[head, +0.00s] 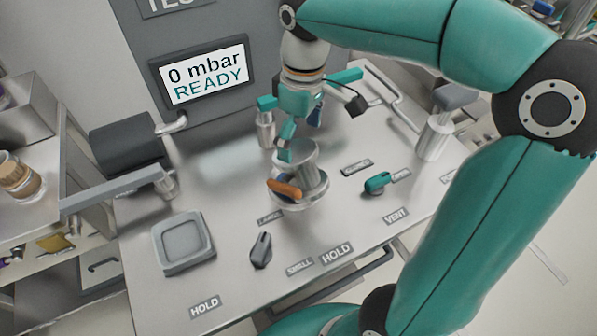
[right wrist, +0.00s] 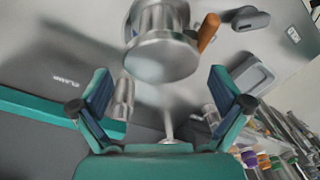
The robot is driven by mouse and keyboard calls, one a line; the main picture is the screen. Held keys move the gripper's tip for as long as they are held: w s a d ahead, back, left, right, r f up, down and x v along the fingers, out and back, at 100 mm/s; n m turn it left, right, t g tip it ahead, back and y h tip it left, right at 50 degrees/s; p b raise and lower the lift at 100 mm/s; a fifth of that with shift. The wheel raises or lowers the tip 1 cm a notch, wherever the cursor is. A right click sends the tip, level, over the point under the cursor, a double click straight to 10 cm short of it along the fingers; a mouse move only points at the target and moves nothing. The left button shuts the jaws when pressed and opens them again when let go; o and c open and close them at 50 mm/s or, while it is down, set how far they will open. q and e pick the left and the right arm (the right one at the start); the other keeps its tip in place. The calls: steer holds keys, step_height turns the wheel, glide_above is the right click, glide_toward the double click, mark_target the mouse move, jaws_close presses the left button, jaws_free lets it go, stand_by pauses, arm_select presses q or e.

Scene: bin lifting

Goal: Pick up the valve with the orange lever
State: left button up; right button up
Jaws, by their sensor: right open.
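The valve (head: 312,180) is a silvery metal body with round flanges and an orange lever (head: 284,188) on its near left side. It stands around the middle of the steel bench. My right gripper (head: 300,132) is open just behind and above it, with nothing between its fingers. In the right wrist view, the two fingers (right wrist: 160,78) are spread wide. The valve's round metal end (right wrist: 161,55) shows at the top, beyond the fingertips, with the orange lever (right wrist: 208,32) to its right. My left gripper is not in view.
The bench (head: 225,265) carries a grey square pad (head: 183,243), a dark knob (head: 261,250) and a green knob (head: 377,183). Metal clamp posts stand left (head: 165,182), behind (head: 265,130) and right (head: 434,138). A screen (head: 205,75) reads "0 mbar READY".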

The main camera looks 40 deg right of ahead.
mark_target(300, 151)
steer(key=f, duration=0.4)
steer(key=shift+s+a+f, duration=0.1)
steer(key=shift+s+f, duration=0.1)
steer(key=shift+s, duration=0.05)
steer(key=shift+c, duration=0.2)
steer(key=shift+r, duration=0.1)
steer(key=c, duration=1.4)
steer(key=shift+r, duration=0.2)
step_height(300, 151, up, 20)
steer(key=p, duration=0.3)
steer(key=shift+f, duration=0.2)
steer(key=shift+r, duration=0.1)
